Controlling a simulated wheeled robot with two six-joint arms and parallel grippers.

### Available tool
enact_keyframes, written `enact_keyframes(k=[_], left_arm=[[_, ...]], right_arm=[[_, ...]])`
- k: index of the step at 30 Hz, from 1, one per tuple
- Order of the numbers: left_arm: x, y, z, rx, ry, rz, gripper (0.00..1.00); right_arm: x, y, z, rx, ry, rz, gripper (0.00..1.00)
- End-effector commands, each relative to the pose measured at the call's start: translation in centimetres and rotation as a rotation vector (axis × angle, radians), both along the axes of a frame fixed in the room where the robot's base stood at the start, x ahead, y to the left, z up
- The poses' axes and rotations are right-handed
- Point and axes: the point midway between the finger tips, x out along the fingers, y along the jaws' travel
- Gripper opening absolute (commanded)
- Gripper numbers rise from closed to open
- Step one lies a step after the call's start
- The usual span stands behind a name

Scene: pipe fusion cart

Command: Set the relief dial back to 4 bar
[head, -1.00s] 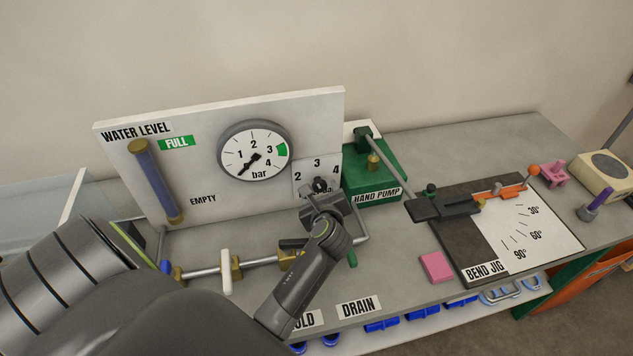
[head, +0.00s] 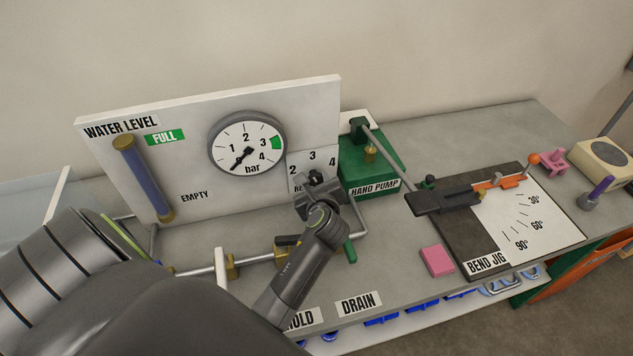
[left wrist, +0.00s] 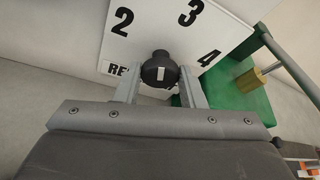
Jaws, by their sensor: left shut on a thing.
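The relief dial is a round black knob (left wrist: 160,70) with a short white mark, on a white plate (left wrist: 150,32) numbered 2, 3 and 4. In the left wrist view the mark looks nearly upright; which number it points at is hard to tell. My left gripper (left wrist: 161,88) is shut on the knob, one grey finger on each side. In the head view my left gripper (head: 319,188) covers most of the dial and the plate's lower lettering. The numbers (head: 312,157) show above it. My right gripper is not in view.
The pressure gauge (head: 247,144) on the white panel has its needle at the lower left, near the bottom of its scale. The green hand pump (head: 372,178) stands close right of the dial. Pipes and valves run below the panel. The bend jig (head: 450,235) is farther right.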

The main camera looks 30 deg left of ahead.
Motion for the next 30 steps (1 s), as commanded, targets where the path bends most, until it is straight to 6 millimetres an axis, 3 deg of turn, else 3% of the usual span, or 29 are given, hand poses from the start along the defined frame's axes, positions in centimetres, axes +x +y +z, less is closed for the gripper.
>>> enact_keyframes(k=[8,21,30], left_arm=[[0.1,0.0,0.4,0.034,0.04,0.0,0.13],[0.3,-0.2,0.8,0.252,0.295,0.0,0.13],[0.5,-0.3,0.3,0.438,0.507,0.0,0.13]], right_arm=[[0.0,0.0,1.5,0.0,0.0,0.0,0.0],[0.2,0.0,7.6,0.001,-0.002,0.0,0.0],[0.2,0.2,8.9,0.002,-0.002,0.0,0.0]])
